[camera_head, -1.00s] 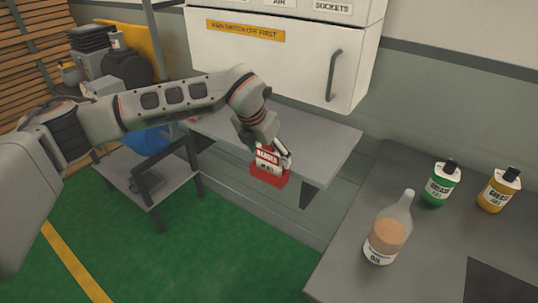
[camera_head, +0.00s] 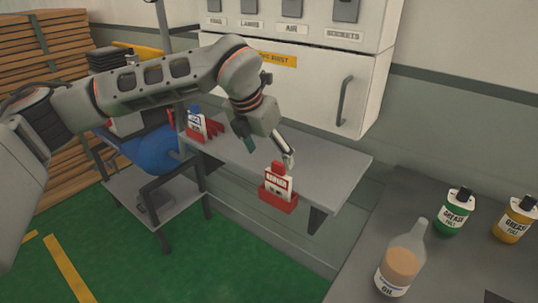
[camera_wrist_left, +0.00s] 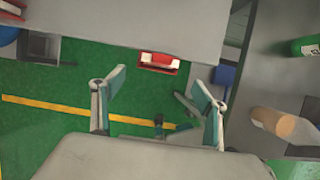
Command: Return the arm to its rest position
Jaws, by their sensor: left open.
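My left gripper (camera_head: 269,152) is open and empty, its arm reaching in from the left in the head view. It hangs over the grey shelf (camera_head: 325,165), just above and behind a red holder (camera_head: 278,204) with a red and white tag (camera_head: 278,180) upright in it. The fingers look apart from the tag. In the left wrist view the two fingers of the left gripper (camera_wrist_left: 158,88) are spread wide, with the red holder (camera_wrist_left: 158,62) beyond them at the shelf's edge. The right gripper is in neither view.
A second red holder (camera_head: 214,128) with a blue and white item (camera_head: 195,124) stands at the shelf's left end. A white cabinet (camera_head: 310,88) is behind the shelf. A low trolley (camera_head: 180,203) stands below left.

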